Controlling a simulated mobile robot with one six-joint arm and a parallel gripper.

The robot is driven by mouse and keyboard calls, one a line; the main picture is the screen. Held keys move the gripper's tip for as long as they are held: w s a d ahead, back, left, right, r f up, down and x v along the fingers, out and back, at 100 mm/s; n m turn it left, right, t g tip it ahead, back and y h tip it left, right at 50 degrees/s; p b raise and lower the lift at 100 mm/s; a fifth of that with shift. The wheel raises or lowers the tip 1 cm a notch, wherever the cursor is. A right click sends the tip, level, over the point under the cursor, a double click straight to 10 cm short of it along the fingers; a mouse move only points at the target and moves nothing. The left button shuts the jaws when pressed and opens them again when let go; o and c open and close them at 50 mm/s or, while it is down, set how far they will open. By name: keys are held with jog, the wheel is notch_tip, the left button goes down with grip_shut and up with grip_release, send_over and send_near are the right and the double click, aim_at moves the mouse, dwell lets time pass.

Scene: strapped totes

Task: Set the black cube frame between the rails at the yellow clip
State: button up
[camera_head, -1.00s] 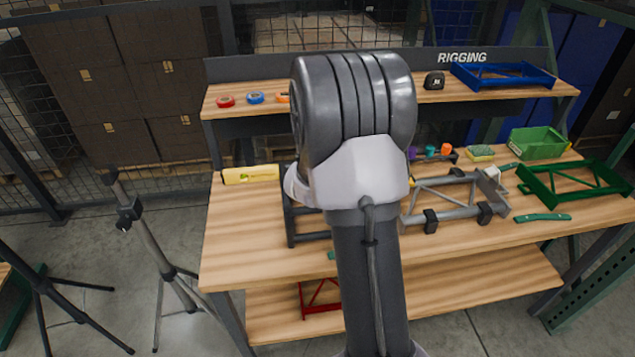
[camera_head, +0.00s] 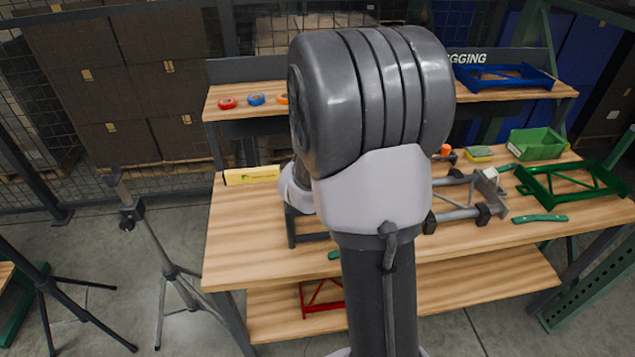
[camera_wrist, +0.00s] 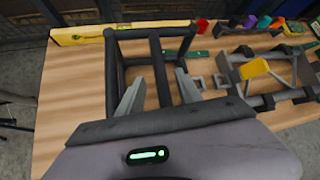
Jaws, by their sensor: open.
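The black cube frame (camera_wrist: 113,52) stands on the workbench just ahead of my gripper in the wrist view. In the head view its left side (camera_head: 291,232) shows and my arm hides the rest. My gripper (camera_wrist: 160,80) is open, with a finger on each side of a black bar of the frame; I cannot tell whether they touch it. The yellow clip (camera_wrist: 254,68) is on the grey rail fixture to the right. The grey rails (camera_wrist: 293,68) also show in the head view (camera_head: 460,213), partly behind my arm, with black clamps on the near rail.
A yellow level (camera_wrist: 80,36) lies behind the frame at the left. A green truss (camera_head: 570,185), a green bin (camera_head: 538,143) and a green-handled tool (camera_head: 540,218) are at the right. The bench's front left (camera_head: 250,255) is clear. A tripod (camera_head: 150,240) stands left of the bench.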

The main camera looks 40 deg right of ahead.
jog(key=p+v, duration=0.1)
jog(key=v, duration=0.4)
jog(key=shift+r, duration=0.1)
jog(key=s+a+r+n+t+y, duration=0.1)
jog(key=a+r+n+y, duration=0.3)
jog(key=a+n, duration=0.5)
jog(key=s+a+r+n+t+y, duration=0.1)
jog(key=a+r+n+y, duration=0.1)
jog(key=a+r+n, duration=0.55)
jog(key=s+a+n+g+y, duration=0.2)
jog(key=s+a+n, duration=1)
jog(key=s+n, duration=0.4)
jog(key=n, duration=0.4)
jog(key=shift+s+r+g+y, duration=0.3)
jog(key=shift+r+g+y, duration=0.05)
jog(key=shift+g+y, duration=0.05)
